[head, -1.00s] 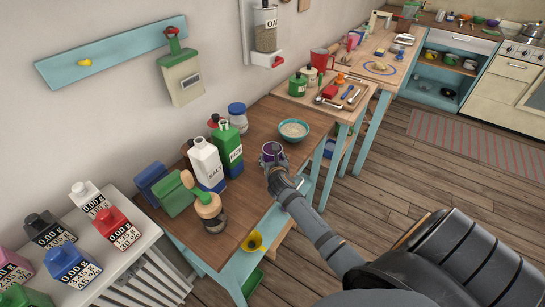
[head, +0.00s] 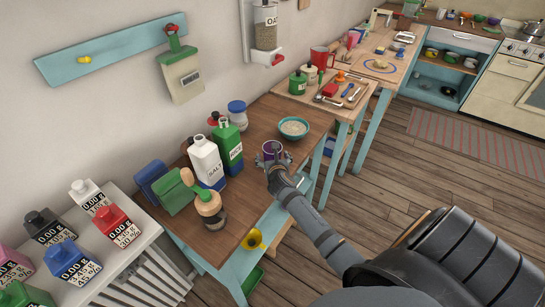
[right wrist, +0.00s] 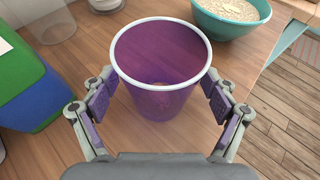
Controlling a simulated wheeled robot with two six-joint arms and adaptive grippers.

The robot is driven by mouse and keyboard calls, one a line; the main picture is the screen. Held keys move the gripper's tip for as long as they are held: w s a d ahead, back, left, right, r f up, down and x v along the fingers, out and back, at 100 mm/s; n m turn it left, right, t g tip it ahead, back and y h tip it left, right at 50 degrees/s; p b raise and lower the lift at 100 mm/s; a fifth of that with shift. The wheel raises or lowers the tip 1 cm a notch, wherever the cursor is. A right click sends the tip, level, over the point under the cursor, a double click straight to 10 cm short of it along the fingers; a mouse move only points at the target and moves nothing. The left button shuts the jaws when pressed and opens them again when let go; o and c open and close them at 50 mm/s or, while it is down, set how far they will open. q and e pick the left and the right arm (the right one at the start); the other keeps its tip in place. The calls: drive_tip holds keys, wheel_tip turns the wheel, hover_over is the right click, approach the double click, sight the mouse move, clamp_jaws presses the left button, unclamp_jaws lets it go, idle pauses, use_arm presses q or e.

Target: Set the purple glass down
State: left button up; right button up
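The purple glass (head: 271,148) stands upright on the brown wooden table top (head: 262,122), near its right edge. In the right wrist view the glass (right wrist: 163,75) has a pale rim and see-through purple walls, and looks empty. My right gripper (head: 275,160) is open around the glass. Its two fingers (right wrist: 161,100) stand on either side, with small gaps to the glass walls. My left gripper is not in view.
A teal bowl (head: 293,129) of pale flakes stands just behind the glass. White (head: 206,162) and green (head: 228,143) bottles stand to its left. A clear jar (right wrist: 50,18) stands at the wrist view's upper left. Bare wood lies around the glass.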

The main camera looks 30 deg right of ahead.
drive_tip(key=shift+f, duration=0.1)
drive_tip(key=v, duration=1.2)
clamp_jaws()
idle(0.5)
idle(1.0)
